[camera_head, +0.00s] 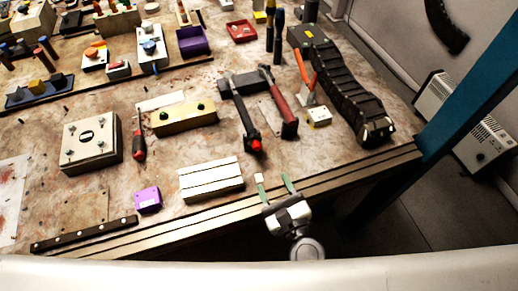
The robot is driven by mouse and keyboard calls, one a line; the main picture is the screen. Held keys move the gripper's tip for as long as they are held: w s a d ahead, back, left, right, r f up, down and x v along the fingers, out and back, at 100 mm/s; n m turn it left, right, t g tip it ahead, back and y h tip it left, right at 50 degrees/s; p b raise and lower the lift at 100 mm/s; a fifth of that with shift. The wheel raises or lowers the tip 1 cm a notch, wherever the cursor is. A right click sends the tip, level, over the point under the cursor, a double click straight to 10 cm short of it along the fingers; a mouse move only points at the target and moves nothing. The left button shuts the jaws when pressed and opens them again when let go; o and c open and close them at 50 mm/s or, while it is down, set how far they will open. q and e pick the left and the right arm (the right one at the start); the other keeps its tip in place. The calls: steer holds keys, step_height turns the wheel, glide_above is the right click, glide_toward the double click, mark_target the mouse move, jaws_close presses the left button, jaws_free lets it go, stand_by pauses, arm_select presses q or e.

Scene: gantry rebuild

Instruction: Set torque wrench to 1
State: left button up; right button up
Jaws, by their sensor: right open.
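A long black tool with a red end (246,118), which looks like the torque wrench, lies on the workbench (110,205). Its red end points toward the front edge, and its far end rests by a dark grey block. Any setting marks on it are too small to read. My right gripper (273,181) is at the bench's front edge, a short way in front of the red end. Its two greenish fingers are apart with nothing between them. My left gripper is not in view.
A red-handled tool (281,105) lies just right of the black one. A pale ribbed block (211,180) sits left of my right gripper, and a purple box (148,199) is further left. A black cable chain (348,95) runs along the right side. A blue post (450,95) stands beyond.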

mark_target(258, 149)
steer(key=shift+w+m+h, duration=0.2)
steer(key=shift+m+h, duration=0.1)
steer(key=shift+m, duration=0.1)
steer(key=shift+w, duration=0.4)
steer(key=p+x, duration=0.2)
steer(key=x, duration=0.7)
steer(key=shift+w+a+p, duration=0.25)
steer(key=shift+w+p, duration=0.05)
steer(key=c, duration=0.9)
